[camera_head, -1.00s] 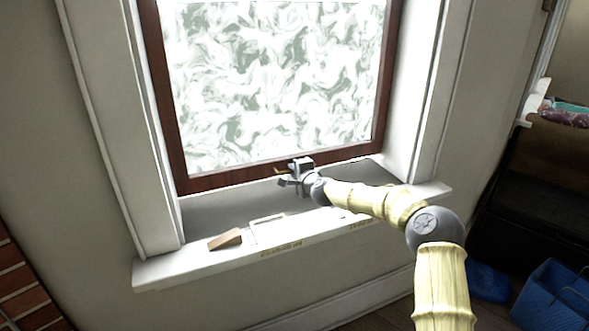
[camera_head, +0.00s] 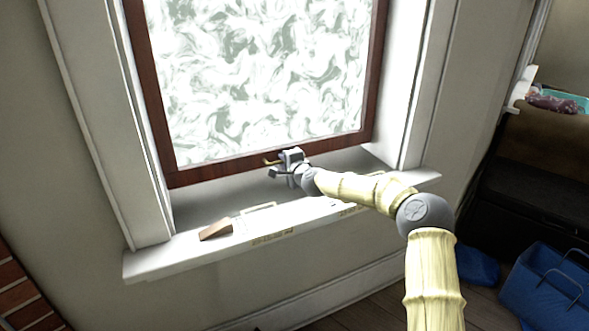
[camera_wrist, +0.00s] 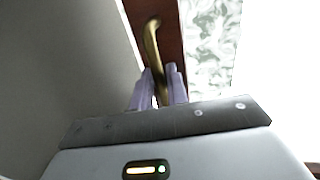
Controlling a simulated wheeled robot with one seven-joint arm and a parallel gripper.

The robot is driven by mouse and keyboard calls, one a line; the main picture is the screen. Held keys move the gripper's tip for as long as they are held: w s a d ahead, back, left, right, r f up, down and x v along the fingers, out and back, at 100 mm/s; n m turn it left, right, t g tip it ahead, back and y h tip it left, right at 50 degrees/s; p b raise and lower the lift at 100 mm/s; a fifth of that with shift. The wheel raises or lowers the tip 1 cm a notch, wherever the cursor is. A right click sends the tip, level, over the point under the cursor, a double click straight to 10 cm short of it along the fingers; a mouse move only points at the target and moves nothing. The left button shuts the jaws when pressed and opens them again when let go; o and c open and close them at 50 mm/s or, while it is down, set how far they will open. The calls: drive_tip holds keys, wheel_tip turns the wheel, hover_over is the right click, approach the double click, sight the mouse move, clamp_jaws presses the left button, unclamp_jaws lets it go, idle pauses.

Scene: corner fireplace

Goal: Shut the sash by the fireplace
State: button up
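The sash (camera_head: 225,167) has a dark red-brown wooden frame around bright swirled glass, inside a white window surround. Its lower rail runs above and behind the grey inner sill; I cannot tell how far it stands from its closed position. A brass handle (camera_head: 270,162) is at the lower rail, mostly hidden by my gripper (camera_head: 280,169) in the head view. In the wrist view the curved brass handle (camera_wrist: 153,42) runs down between the two pale fingers of my gripper (camera_wrist: 160,86). The fingers are close together on both sides of the handle.
A brown wedge-shaped block (camera_head: 216,229) and a pale bracket-like piece (camera_head: 259,209) lie on the white sill (camera_head: 190,250). A blue basket (camera_head: 548,287) stands on the floor at right, beside a dark seat. Brickwork (camera_head: 20,295) is at lower left.

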drive_tip(key=p+v, duration=0.2)
drive_tip(key=v, duration=1.5)
drive_tip(key=shift+s, duration=0.1)
drive_tip(key=shift+c, duration=0.5)
clamp_jaws()
drive_tip(key=s+r+n+g+h+p, duration=0.2)
drive_tip(key=s+r+n+g+p, duration=0.6)
drive_tip(key=p, duration=1.1)
drive_tip(key=s+d+r+n+g+h+p, duration=0.1)
drive_tip(key=s+d+r+h+p, duration=0.1)
drive_tip(key=s+d+r+p, duration=0.3)
drive_tip(key=s+d+r+n+g+h+p, duration=0.1)
drive_tip(key=s+d+r+h+p, duration=0.1)
drive_tip(key=s+d+r+p, duration=0.4)
drive_tip(key=s+d+r+n+g+h+p, duration=0.1)
drive_tip(key=s+d+r+p, duration=0.4)
drive_tip(key=s+r+p, duration=0.9)
wheel_tip(320, 180, up, 9)
drive_tip(key=n+p, duration=0.1)
drive_tip(key=p, duration=0.5)
drive_tip(key=shift+d+h+p, duration=0.2)
drive_tip(key=shift+h+p, duration=0.2)
